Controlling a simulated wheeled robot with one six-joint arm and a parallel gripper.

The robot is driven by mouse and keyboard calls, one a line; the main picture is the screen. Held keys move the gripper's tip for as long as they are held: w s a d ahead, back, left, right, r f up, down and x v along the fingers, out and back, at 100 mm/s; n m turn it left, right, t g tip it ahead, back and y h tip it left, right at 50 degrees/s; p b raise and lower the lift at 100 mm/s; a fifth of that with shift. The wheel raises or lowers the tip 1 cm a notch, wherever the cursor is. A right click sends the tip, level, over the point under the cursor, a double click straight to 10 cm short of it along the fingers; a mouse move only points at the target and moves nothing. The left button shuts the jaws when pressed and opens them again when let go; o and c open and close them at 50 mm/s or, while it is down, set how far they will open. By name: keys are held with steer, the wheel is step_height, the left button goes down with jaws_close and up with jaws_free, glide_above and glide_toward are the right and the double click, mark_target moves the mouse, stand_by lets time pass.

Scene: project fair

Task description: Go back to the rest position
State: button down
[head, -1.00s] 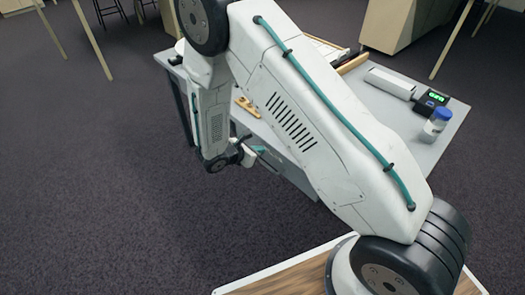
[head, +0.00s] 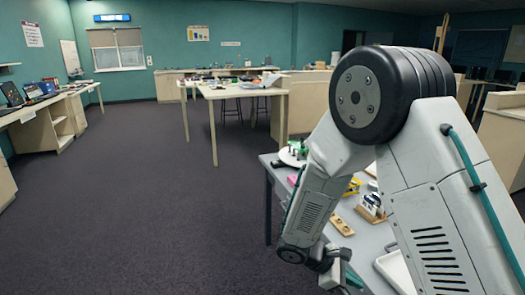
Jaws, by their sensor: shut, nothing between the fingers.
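My arm fills the right of the head view, bent at a large dark elbow joint, with the forearm hanging down over the near left edge of a grey-topped table (head: 364,237). My gripper (head: 346,283) shows only in part at the bottom edge of the view, below the wrist. It is shut and I see nothing held in it. Its fingertips are partly cut off by the frame, so its exact gap to the table edge cannot be told.
On the table are a wooden piece (head: 341,226), a yellow item (head: 352,187), a pink block (head: 292,181) and a white tray (head: 392,268). A high table (head: 240,92) stands behind. A bench (head: 40,105) lines the left wall. The dark carpet (head: 150,210) is clear.

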steer(key=s+d+r+m+t+y, duration=0.1)
steer(key=s+r+m+y, duration=0.4)
steer(key=s+r, duration=0.6)
steer(key=s+d+r+m+t+y, duration=0.1)
steer(key=s+r+m+t+y, duration=0.1)
steer(key=s+r+m+y, duration=0.3)
steer(key=s+r+m, duration=0.4)
steer(key=s+r, duration=0.3)
steer(key=r, duration=0.4)
steer(key=shift+y, duration=0.3)
